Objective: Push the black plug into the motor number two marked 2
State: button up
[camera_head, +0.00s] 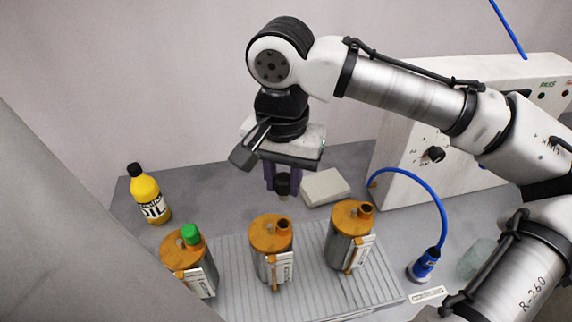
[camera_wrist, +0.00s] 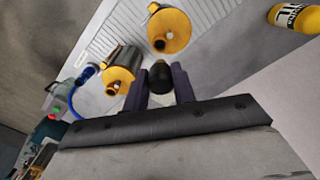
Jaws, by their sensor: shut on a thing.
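My gripper (camera_head: 283,180) is shut on the black plug (camera_head: 283,186) and holds it in the air, behind and above the middle and right motors. The wrist view shows the plug (camera_wrist: 161,74) between the two fingers of my gripper (camera_wrist: 160,88). The middle motor (camera_head: 271,235) is a grey cylinder with an orange cap and an open round port. The right motor (camera_head: 351,222) looks alike, with its port open too. The left motor (camera_head: 186,252) has a green plug in its port. I cannot read the numbers on the labels.
The motors stand on a ribbed grey tray (camera_head: 315,300). A yellow oil bottle (camera_head: 148,196) stands at the left and a pale block (camera_head: 325,187) behind the right motor. At the right are a blue connector (camera_head: 424,264) on a curved hose and a white box (camera_head: 470,120).

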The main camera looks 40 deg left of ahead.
jog(key=shift+s, duration=0.15)
jog(key=shift+d+f, duration=0.1)
jog(key=shift+f, duration=0.05)
jog(key=shift+f+b, duration=1.55)
jog(key=shift+f, duration=1.2)
jog(key=shift+p, duration=0.75)
jog(key=shift+f+b, duration=0.95)
jog(key=shift+f, duration=0.85)
jog(key=o, duration=1.1)
